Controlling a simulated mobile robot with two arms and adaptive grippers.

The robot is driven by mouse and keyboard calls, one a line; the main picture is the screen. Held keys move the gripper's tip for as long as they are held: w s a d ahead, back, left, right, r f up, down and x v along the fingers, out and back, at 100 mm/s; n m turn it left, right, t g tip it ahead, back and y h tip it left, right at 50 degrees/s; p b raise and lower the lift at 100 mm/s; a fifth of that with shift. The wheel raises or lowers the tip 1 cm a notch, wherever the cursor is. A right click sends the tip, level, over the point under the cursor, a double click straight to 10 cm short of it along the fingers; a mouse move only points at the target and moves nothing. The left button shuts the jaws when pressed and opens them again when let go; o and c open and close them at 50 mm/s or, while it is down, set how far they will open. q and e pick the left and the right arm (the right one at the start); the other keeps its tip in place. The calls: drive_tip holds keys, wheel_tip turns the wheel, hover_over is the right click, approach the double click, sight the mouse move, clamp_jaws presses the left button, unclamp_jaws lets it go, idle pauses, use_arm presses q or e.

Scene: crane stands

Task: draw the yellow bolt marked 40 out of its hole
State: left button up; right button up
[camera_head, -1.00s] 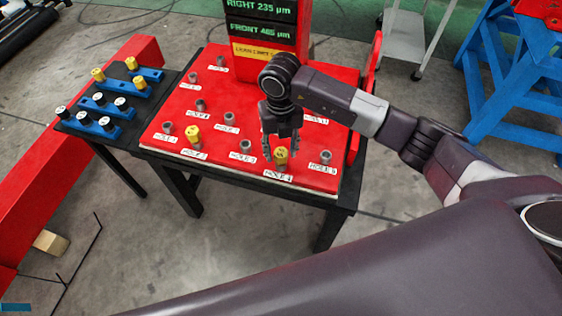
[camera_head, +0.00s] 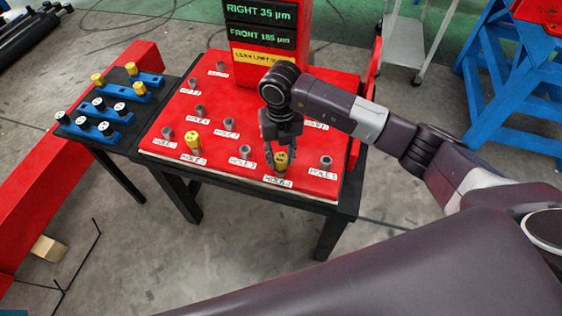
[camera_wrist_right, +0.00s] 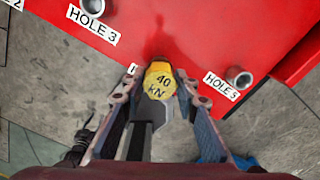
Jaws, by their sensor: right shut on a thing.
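The yellow bolt (camera_head: 281,165) stands at the front of the red plate, by the label for hole 4. In the right wrist view its yellow head (camera_wrist_right: 160,81) reads 40 kN. My right gripper (camera_head: 280,158) points down over it. In the wrist view the two fingertips of the right gripper (camera_wrist_right: 160,84) are on either side of the bolt's head, shut on it. The bolt's lower part and its hole are hidden. My left gripper is in neither view.
The red plate (camera_head: 170,140) has several grey sleeves with labels, among them hole 3 (camera_wrist_right: 93,11) and hole 5 (camera_wrist_right: 239,77). Another yellow bolt (camera_head: 193,140) stands to the left. A red post (camera_head: 260,72) carries displays behind. Blue racks (camera_head: 88,122) hold black and yellow bolts.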

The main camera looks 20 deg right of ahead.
drive_tip(key=shift+r, duration=0.1)
drive_tip(key=shift+r+p, duration=1.95)
drive_tip(key=shift+r, duration=0.9)
